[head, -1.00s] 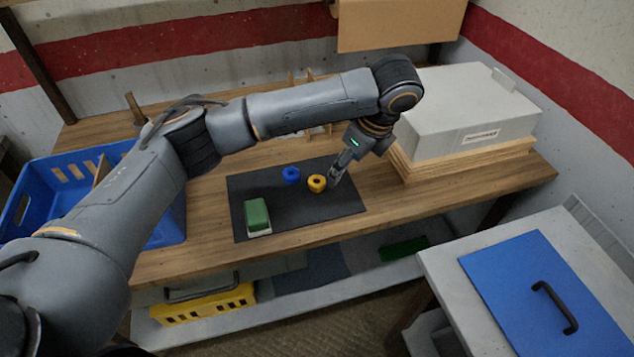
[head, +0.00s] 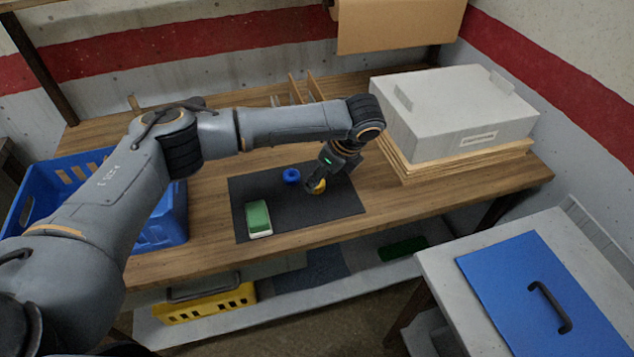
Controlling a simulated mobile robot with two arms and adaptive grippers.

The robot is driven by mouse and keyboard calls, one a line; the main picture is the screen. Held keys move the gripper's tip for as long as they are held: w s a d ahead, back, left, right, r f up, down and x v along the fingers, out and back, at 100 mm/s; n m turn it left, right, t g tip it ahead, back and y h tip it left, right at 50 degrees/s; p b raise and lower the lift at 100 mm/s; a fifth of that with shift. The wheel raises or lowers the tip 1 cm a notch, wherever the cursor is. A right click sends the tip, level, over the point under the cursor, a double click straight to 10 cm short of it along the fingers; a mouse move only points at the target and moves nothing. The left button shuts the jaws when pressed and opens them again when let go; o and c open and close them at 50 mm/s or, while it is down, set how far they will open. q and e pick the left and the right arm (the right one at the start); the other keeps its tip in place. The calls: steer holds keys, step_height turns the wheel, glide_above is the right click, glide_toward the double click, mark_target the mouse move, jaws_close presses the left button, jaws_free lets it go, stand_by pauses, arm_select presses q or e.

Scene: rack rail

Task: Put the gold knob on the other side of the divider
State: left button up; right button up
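The gold knob (head: 319,187) sits on the dark mat (head: 280,218) on the wooden bench, partly hidden by my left gripper (head: 309,191). The gripper points down with its fingers at the knob. I cannot tell whether they are open or closed on it. Thin upright wooden panels (head: 296,89) stand at the back of the bench, mostly hidden behind my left arm. They may be the divider. My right gripper is not in view.
A blue ring-shaped piece (head: 291,176) and a green block (head: 258,217) are on the mat. A blue crate (head: 165,226) stands at the left. A large grey box (head: 455,110) on wooden boards stands at the right. The mat's right part is clear.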

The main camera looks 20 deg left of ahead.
arm_select(q)
steer(key=shift+x, duration=1.45)
steer(key=shift+s, duration=0.1)
steer(key=c, duration=1.3)
steer(key=shift+o, duration=0.2)
steer(key=shift+r, duration=0.1)
